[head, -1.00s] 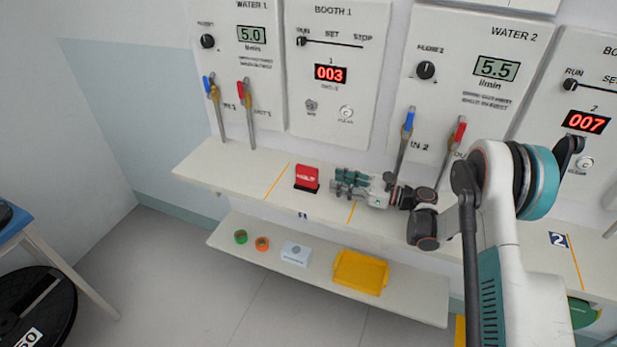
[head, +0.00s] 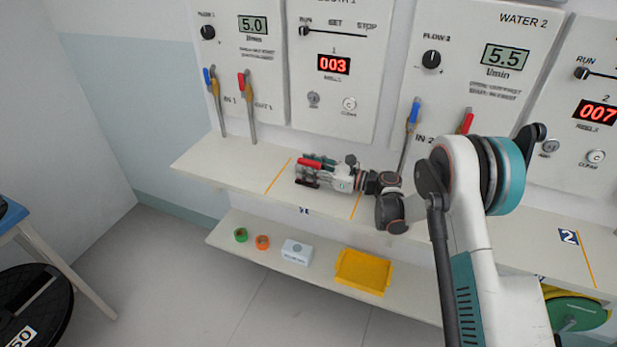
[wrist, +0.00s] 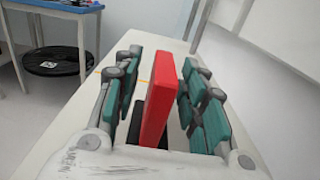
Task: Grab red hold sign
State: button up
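The red hold sign (head: 308,162) stands on the upper shelf and is mostly hidden by my gripper in the head view. In the wrist view the red sign (wrist: 160,105) is upright on a dark base, between the two fingers of my gripper (wrist: 158,88). The teal finger pads lie on either side of it. Gaps show between the pads and the sign, so the fingers look open around it. My gripper (head: 316,172) reaches in from the right, low over the shelf.
The upper shelf (head: 228,163) has orange lines and is clear to the left. Blue-handled and red-handled valves (head: 248,105) rise behind it. The lower shelf (head: 223,239) holds green and orange rolls, a white box (head: 297,252) and a yellow tray (head: 348,280).

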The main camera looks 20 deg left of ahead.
jog(key=shift+r, duration=0.1)
grip_shut()
